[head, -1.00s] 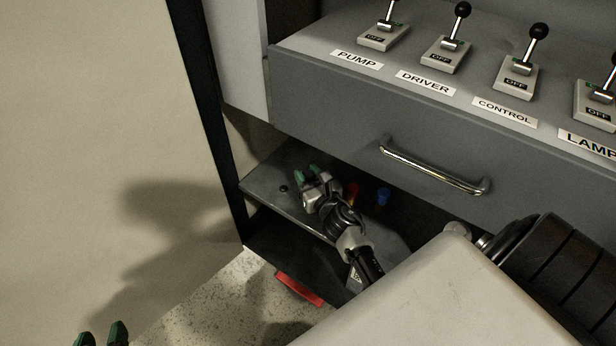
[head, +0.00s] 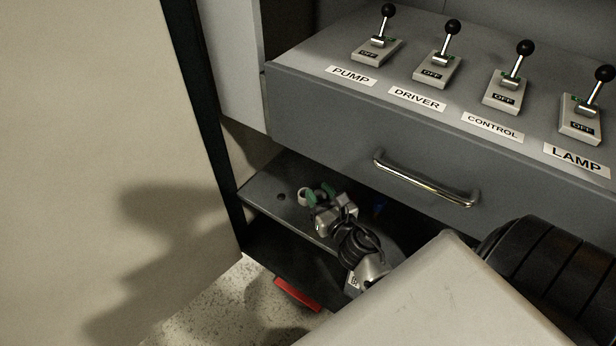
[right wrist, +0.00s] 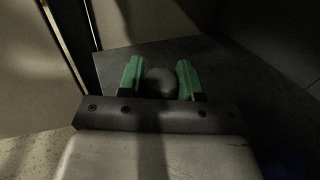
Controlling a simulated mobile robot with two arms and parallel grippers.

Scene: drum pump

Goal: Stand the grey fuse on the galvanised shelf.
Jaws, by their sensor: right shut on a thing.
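My right gripper (head: 320,193) is low over the grey shelf (head: 262,188) under the drawer, its green fingertips around a small pale grey piece, apparently the grey fuse (head: 302,196). In the right wrist view, a dark rounded end, apparently the same fuse (right wrist: 160,83), sits between the green fingertips (right wrist: 160,80), with the shelf (right wrist: 225,62) beyond. I cannot tell whether the fuse touches the shelf. My left gripper is out of view.
A small dark round spot (head: 281,197) is on the shelf left of the fuse. A red item (head: 297,294) is below.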

